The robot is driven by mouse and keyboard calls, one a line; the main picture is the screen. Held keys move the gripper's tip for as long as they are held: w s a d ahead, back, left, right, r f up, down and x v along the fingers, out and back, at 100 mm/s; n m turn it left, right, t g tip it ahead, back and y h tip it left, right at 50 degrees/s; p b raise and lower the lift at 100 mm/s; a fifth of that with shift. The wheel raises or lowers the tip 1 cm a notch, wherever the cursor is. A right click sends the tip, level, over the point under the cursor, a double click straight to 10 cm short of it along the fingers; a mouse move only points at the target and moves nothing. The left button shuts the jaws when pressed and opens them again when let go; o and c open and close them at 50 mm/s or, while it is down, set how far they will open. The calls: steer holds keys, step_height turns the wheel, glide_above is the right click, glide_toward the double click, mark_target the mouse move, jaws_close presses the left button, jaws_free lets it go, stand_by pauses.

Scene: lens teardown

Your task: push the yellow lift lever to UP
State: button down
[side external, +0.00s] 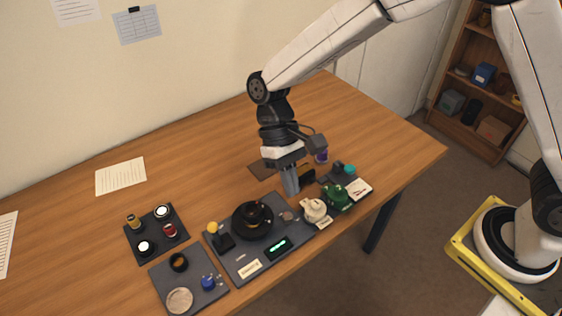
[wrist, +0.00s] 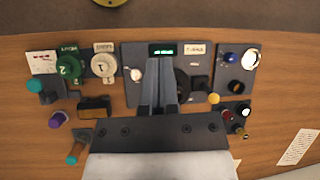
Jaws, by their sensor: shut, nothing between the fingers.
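The yellow lift lever shows as a yellow knob (side external: 213,227) beside a small black block at the left end of the dark panel (side external: 262,266). In the wrist view the yellow knob (wrist: 214,98) lies right of my fingers, near the panel's lower right corner. I cannot read its UP mark. My gripper (side external: 291,191) points down behind the panel's right part, shut and empty, well to the right of the lever. In the wrist view my gripper (wrist: 158,63) partly covers the black round mount (side external: 252,220).
Right of the panel stand a cream dial (side external: 315,210) and a green dial (side external: 336,196). A tray with small jars (side external: 157,233) and a tray with a blue knob (side external: 189,279) lie left. The table behind is mostly clear.

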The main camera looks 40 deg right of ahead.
mark_target(217, 227)
steer(key=s+d+m+t, duration=0.1)
steer(key=s+d+t, duration=0.1)
steer(key=d+t, duration=1.1)
steer(key=s+a+f+n+t+y, duration=0.1)
steer(key=a+f+t+y, duration=0.1)
steer(key=a, duration=0.6)
steer(key=a+f+n+t+y, duration=0.2)
steer(key=a+f+y, duration=0.2)
steer(key=a, duration=0.5)
steer(key=shift+s+f, duration=0.4)
steer(key=shift+f, duration=0.2)
steer(key=shift+a, duration=0.1)
steer(key=shift+y, duration=0.3)
steer(key=shift+x, duration=6.95)
steer(key=shift+w, duration=0.15)
